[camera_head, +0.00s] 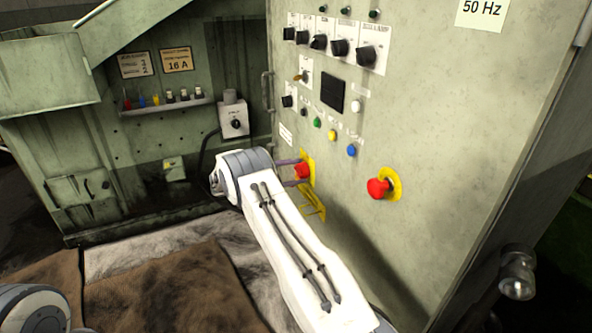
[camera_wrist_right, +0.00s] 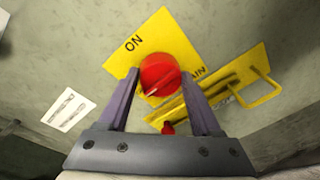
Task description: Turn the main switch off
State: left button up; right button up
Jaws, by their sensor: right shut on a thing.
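The main switch is a red knob (camera_head: 303,171) on a yellow plate on the front of the grey-green cabinet. In the right wrist view the knob (camera_wrist_right: 158,74) carries a small pale mark near its lower edge. The yellow plate (camera_wrist_right: 128,56) looks tilted there; "ON" reads at upper left, and a partly hidden label ending in "IN" is at right. My right gripper (camera_head: 296,172) is shut on the knob, one finger on either side, also in the right wrist view (camera_wrist_right: 161,82). My left gripper is out of view.
A red mushroom button (camera_head: 378,188) on a yellow plate sits right of the switch. Yellow bracket-like parts (camera_wrist_right: 226,92) lie just beside the knob. Black selector knobs (camera_head: 340,48) and coloured buttons (camera_head: 351,150) are above. A small grey switch box (camera_head: 235,122) is at left.

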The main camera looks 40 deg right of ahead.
dwell(0.4)
jog(key=o, duration=1.4)
jog(key=shift+c, duration=0.2)
jog(key=shift+a, duration=0.1)
jog(key=v, duration=1)
jog(key=shift+p, duration=0.4)
jog(key=shift+a, duration=0.15)
